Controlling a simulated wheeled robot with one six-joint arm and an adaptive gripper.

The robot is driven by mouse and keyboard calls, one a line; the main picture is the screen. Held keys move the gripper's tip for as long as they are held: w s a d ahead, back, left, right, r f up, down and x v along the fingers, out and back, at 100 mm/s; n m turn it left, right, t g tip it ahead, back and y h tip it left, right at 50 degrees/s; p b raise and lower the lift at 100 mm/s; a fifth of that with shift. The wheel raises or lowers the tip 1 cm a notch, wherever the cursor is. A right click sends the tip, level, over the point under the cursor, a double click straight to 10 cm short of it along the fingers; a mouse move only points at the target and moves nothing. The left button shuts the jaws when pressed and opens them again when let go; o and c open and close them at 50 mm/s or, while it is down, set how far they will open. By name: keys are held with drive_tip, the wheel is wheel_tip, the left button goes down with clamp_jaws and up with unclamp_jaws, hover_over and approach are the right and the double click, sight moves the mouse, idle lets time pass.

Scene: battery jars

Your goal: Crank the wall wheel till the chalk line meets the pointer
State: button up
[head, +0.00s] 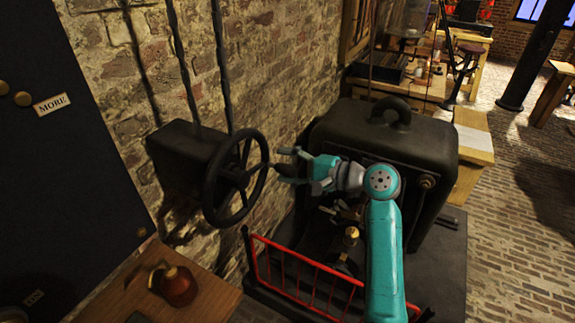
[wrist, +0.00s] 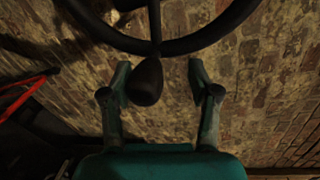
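The dark wall wheel (head: 236,178) is mounted on a black box (head: 185,155) on the brick wall. Its rim crosses the top of the wrist view (wrist: 190,45). A dark handle knob (wrist: 146,82) sticks out from the wheel towards my gripper. My gripper (wrist: 158,68) is open, with one finger on each side of the knob. Gaps show on both sides, wider on the right. In the head view my gripper (head: 284,166) is at the wheel's right side. I cannot make out the chalk line or the pointer.
A large black housing (head: 425,150) stands behind my arm, with a red railing (head: 300,272) in front. A wooden table (head: 205,300) with a red flask (head: 178,286) is at lower left. A dark board (head: 50,165) is at left. Brick floor is open at right.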

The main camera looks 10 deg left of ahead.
drive_tip(key=v, duration=1.2)
drive_tip(key=shift+d, duration=0.3)
idle(0.8)
drive_tip(key=shift+w, duration=0.15)
